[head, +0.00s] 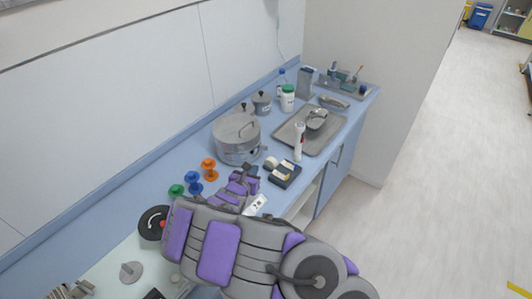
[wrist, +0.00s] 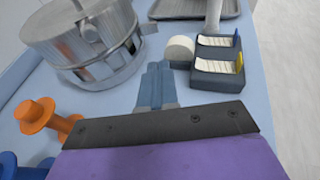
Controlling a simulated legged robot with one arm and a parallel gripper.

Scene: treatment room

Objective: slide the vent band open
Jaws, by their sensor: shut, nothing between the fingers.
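A round steel drum (head: 236,135) with a lid and handle stands on the blue counter. In the wrist view the drum (wrist: 75,30) is at upper left, cut off by the top edge. Its vent band (wrist: 112,62) runs around the lower side wall, with darker patches that look like vent openings. I cannot tell how far the band is open. My gripper (head: 250,170) is close to the drum's near right side. In the wrist view my gripper's fingers (wrist: 157,84) are shut together and empty, just right of the drum's wall; contact is not clear.
A dark box with white strips (wrist: 217,62) and a white roll (wrist: 180,50) lie to the right. Orange (head: 209,168), blue (head: 194,182) and green spools stand left of my arm. A grey tray (head: 290,133) lies behind. A small lidded pot (head: 262,104) stands beyond the drum.

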